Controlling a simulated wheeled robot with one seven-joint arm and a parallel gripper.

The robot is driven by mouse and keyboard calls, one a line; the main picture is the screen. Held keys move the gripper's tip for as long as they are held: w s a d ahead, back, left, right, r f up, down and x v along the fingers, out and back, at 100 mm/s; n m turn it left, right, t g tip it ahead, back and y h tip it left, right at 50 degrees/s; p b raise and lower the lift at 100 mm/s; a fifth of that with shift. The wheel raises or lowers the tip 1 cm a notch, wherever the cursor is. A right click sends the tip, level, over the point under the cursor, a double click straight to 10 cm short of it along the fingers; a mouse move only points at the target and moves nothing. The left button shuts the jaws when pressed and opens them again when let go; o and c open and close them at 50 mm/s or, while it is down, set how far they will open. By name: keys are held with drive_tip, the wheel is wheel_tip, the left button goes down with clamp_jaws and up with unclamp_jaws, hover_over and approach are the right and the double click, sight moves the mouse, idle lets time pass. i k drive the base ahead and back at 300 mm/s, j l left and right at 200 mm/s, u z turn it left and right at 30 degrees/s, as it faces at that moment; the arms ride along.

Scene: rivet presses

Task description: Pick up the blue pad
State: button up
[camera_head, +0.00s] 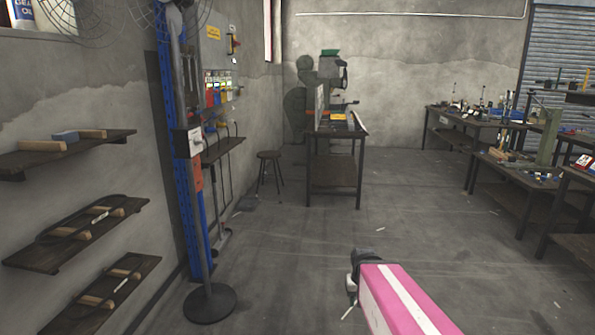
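A small blue block, which looks like the blue pad (65,136), lies on the top wall shelf (25,163) at the left, between two tan wooden blocks. My pink and white arm reaches in from the bottom, right of centre. At its far end is a dark part with a small pale piece, which looks like my gripper (354,282). Its fingers cannot be made out, so open or shut does not show. It is over the floor, well to the right of the shelf and apart from the pad.
A blue upright post and a grey pole on a round black base (209,303) stand right of the shelves. Two lower shelves (75,233) hold wooden blocks and dark straps. A stool (269,170) and workbenches (477,127) stand farther back. The central floor is mostly clear.

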sight(69, 136)
drive_tip(key=u, duration=2)
